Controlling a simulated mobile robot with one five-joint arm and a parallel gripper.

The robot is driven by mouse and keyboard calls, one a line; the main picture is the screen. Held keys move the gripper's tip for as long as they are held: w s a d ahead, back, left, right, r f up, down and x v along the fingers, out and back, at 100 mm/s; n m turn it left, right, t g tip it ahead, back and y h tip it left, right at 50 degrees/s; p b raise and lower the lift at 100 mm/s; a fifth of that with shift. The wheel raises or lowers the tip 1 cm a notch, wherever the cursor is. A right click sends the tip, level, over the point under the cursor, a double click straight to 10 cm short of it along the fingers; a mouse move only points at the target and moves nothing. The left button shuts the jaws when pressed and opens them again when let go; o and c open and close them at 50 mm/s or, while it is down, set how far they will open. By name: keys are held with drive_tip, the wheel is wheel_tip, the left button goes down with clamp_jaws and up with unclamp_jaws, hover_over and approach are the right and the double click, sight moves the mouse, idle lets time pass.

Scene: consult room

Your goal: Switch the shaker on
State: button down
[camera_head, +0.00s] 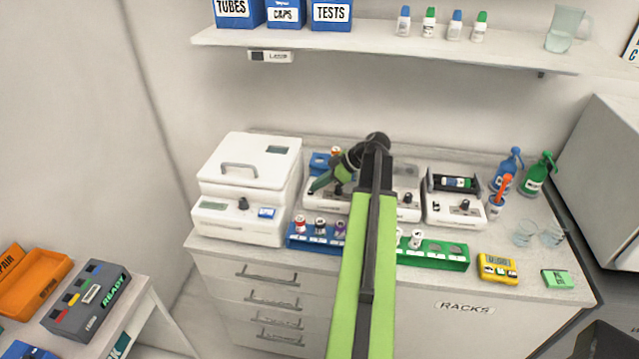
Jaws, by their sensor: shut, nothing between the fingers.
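Several white bench devices stand on the counter. I cannot tell for certain which one is the shaker. My gripper (318,184) is shut and empty, pointing down and left in front of the middle device's left part. Contact is unclear.
A white lidded machine (240,190) stands at left. A blue rack (312,240) and a green rack (440,252) with tubes line the front. A yellow box (497,268), glass beakers and spray bottles (537,176) are at right. A shelf (380,38) hangs above.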

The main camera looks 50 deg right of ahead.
sight(321, 191)
drive_tip(key=r+p, duration=0.2)
drive_tip(key=d+r+p, duration=0.1)
drive_tip(key=r+p, duration=0.2)
drive_tip(key=shift+r+p, duration=0.35)
drive_tip(key=d+p+v, duration=0.1)
drive_tip(key=p+v, duration=0.4)
drive_tip(key=v, duration=0.3)
drive_tip(key=shift+d+f, duration=0.3)
drive_tip(key=shift+s, duration=0.1)
